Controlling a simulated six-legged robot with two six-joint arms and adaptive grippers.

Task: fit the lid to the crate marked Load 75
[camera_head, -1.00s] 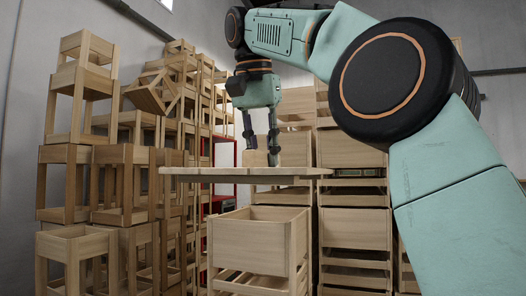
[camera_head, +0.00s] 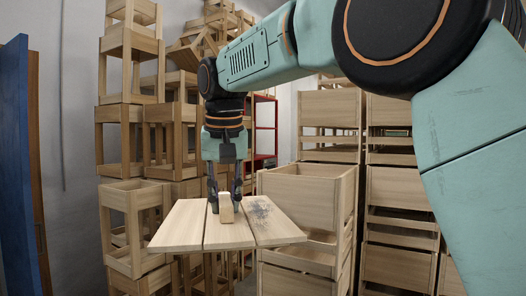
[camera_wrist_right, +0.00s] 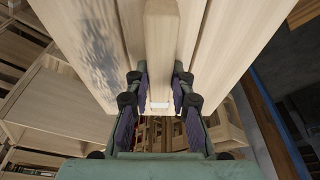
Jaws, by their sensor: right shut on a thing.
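The lid (camera_head: 183,228) is three pale planks side by side with a raised wooden grip block (camera_head: 227,208) on top. A dark grey mark shows on its right plank. My right gripper (camera_head: 225,197) is shut on the grip block and holds the lid in the air, roughly level. The wrist view shows the gripper fingers (camera_wrist_right: 159,92) on both sides of the block (camera_wrist_right: 160,45). An open-topped wooden crate (camera_head: 300,195) stands just right of the lid, and the lid's right end overlaps its front in the picture. No readable Load 75 marking shows. My left gripper is not in view.
Stacked wooden crates (camera_head: 120,115) stand at the left, with more stacks (camera_head: 398,185) at the right. A red frame (camera_head: 264,125) stands behind. A blue panel (camera_head: 14,165) edges the far left. A narrow gap lies between the left stacks and the middle crate.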

